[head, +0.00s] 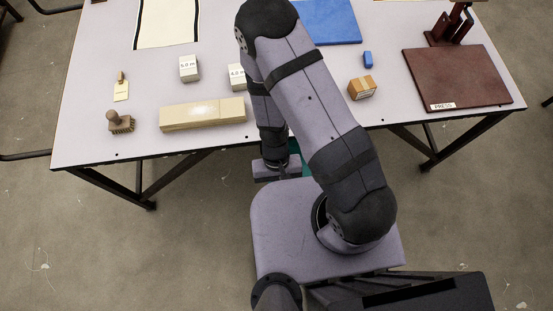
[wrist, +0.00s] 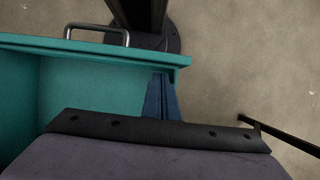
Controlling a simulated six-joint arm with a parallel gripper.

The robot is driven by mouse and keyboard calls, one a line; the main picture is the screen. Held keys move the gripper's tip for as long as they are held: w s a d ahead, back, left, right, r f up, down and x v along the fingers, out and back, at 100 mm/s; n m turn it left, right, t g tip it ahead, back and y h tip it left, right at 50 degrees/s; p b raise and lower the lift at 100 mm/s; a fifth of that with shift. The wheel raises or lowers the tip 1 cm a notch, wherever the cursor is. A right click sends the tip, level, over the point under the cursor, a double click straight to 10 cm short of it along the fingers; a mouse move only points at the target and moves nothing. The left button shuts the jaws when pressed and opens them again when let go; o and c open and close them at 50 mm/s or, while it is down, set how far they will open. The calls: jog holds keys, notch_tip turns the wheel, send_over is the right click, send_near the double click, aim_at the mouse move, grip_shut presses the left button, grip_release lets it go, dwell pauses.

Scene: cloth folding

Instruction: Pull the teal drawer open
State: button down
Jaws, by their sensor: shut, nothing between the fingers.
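The teal drawer (wrist: 95,82) fills the left of the wrist view and stands open, with part of its inside showing behind the front panel. Its metal handle (wrist: 97,35) is on the far side of that panel, with nothing gripping it. My gripper (wrist: 160,80) is shut and empty. Its blue fingers point down close behind the right end of the front panel; I cannot tell whether they touch it. In the head view only a sliver of the drawer (head: 296,156) shows beside my wrist, below the table's front edge. The fingertips are hidden there.
A dark table leg (wrist: 280,135) is right of my gripper. Bare floor surrounds.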

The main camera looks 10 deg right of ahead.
jog(key=w+r+p, duration=0.3)
jog(key=w+r, duration=0.4)
jog(key=r, duration=0.2)
jog(key=shift+w+r, duration=0.15)
dwell(0.5)
jog(key=w+d+f+m+t+y+b, duration=0.15)
jog(key=w+d+m, duration=0.3)
jog(key=d, duration=0.45)
jog(key=s+d+r+n+b, duration=0.1)
jog(key=s+d+n, duration=0.1)
jog(key=d, duration=0.5)
jog(key=s+d+r+n+g+h+b, duration=0.1)
jog(key=s+d+n, duration=0.1)
jog(key=d, duration=0.6)
jog(key=shift+s+d+r, duration=0.2)
jog(key=shift+d, duration=0.1)
jog(key=shift+n+g+h, duration=0.25)
